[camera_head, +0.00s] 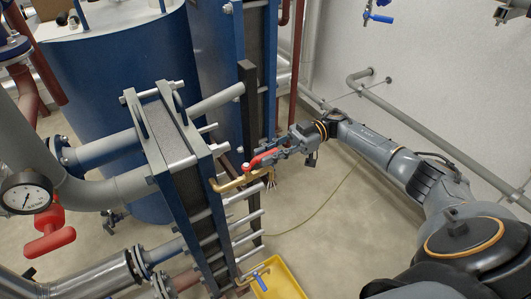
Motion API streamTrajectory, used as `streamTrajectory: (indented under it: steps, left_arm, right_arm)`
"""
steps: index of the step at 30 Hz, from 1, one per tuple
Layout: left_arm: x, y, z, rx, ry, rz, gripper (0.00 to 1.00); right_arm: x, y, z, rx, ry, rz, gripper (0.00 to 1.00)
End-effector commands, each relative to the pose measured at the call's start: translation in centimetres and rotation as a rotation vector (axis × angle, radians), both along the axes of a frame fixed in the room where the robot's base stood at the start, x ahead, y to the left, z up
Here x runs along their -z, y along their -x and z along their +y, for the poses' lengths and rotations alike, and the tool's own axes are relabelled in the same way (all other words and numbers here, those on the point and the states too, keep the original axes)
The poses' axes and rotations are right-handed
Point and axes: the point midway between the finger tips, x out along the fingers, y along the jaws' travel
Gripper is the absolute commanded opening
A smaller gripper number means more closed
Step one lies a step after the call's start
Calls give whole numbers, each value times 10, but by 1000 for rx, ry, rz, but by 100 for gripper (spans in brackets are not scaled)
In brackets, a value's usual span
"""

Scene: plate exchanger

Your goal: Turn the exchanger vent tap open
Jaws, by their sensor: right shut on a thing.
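The plate exchanger (165,140) stands left of centre, with blue end frames and a dark plate pack. The vent tap is a small brass pipe (232,184) on its right side with a red lever (263,158). My right gripper (275,154) reaches in from the right and is shut on the red lever. The fingers partly cover the lever, and its exact angle against the pipe is hard to tell. My left gripper is not in view.
A yellow tray (291,284) lies on the floor below the tap. A second blue exchanger (222,60) and a blue tank (120,85) stand behind. A pressure gauge (26,193) and red valve handle (48,238) are at left. Grey pipes run along the right wall.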

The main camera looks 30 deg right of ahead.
Motion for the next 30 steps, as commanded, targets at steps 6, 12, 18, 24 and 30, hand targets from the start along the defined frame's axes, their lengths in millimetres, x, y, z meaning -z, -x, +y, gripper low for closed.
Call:
streamTrajectory:
  steps: [6, 12, 18, 24, 30]
  left_arm:
    - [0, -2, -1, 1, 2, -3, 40]
    - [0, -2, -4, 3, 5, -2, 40]
    - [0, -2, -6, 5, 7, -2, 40]
    - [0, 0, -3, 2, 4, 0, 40]
    - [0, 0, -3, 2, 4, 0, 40]
  right_arm:
    - [0, -1, 0, 3, 3, 0, 0]
    - [0, -1, 0, 2, 3, 0, 42]
    - [0, 0, 0, 1, 1, 0, 42]
    - [0, -1, -8, 3, 2, 0, 42]
    - [0, -3, -40, 5, 3, 0, 42]
